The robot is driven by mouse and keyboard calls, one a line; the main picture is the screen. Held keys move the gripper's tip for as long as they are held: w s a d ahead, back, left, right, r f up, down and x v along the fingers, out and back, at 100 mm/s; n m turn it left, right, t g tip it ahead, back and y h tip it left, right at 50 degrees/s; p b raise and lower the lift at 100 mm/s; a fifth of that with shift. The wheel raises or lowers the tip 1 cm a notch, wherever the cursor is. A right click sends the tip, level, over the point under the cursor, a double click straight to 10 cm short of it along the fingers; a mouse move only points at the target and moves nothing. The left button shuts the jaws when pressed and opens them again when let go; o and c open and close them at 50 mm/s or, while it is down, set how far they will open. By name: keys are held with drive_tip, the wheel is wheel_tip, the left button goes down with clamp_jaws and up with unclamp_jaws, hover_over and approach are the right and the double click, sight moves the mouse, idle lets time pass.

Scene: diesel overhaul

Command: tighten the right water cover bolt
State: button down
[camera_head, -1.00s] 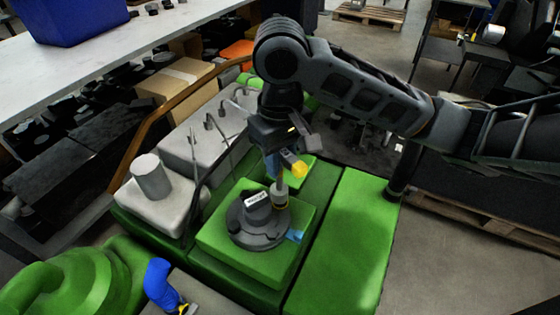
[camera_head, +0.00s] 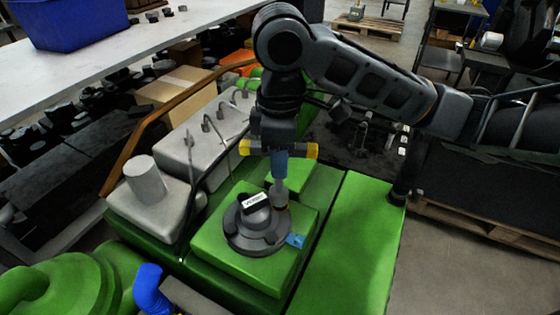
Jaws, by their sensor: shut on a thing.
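The water cover (camera_head: 262,240) is a round dark grey part with a small white label, lying on a green block (camera_head: 222,258). My gripper (camera_head: 279,165) is above the cover's upper right edge, shut on a tool (camera_head: 279,185) with a blue upper part and a yellow bar across it. The tool points down, and its grey lower end stands at the cover's right rim. The right bolt itself is hidden under the tool end, so I cannot tell how far it is seated. A light blue piece (camera_head: 295,240) shows at the cover's lower right.
A grey cylinder (camera_head: 145,180) and grey housing with thin curved pipes (camera_head: 195,150) stand left of the cover. A green panel (camera_head: 350,240) to the right is clear. A blue object (camera_head: 150,290) is at the lower left, beside green rounded casing (camera_head: 60,285).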

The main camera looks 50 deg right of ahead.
drive_tip(key=n+b, duration=0.2)
drive_tip(key=n, duration=0.3)
drive_tip(key=shift+f, duration=0.1)
drive_tip(key=shift+n+b, duration=0.55)
drive_tip(key=shift+n, duration=0.55)
drive_tip(key=shift+d, duration=0.1)
